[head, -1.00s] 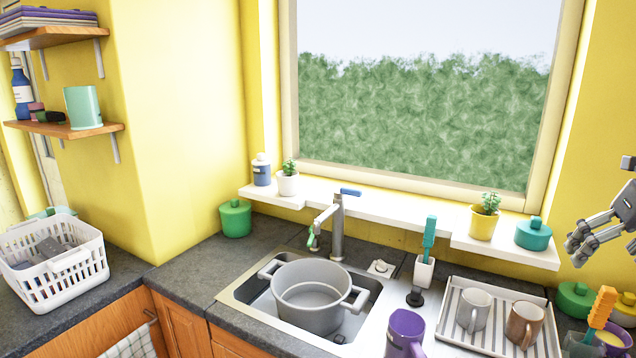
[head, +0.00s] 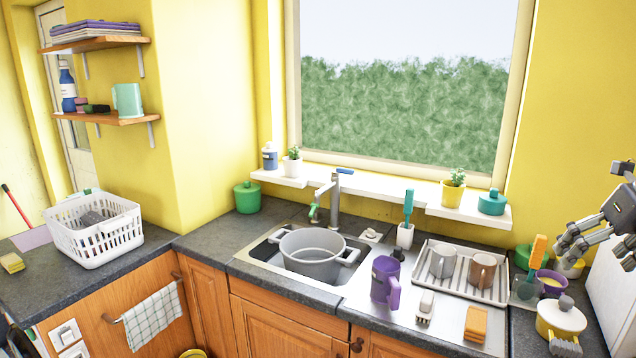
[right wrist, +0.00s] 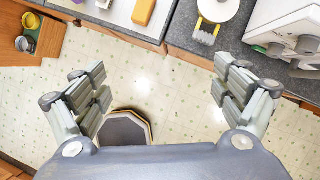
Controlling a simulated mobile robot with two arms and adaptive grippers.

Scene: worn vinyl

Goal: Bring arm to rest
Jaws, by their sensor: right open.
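My right gripper (head: 570,250) is at the right edge of the head view, raised in front of the yellow wall and above the right end of the counter. In the right wrist view its two fingers (right wrist: 160,95) are spread wide apart with nothing between them. Below them is the speckled floor. My left gripper is in neither current view.
A grey pot (head: 312,262) sits in the sink. A purple jug (head: 385,283), a drying rack (head: 500,262) with two mugs and a yellow-and-white pot (head: 560,318) stand on the right. A white basket (head: 97,235) is left. Free floor (right wrist: 175,75) lies under my right gripper.

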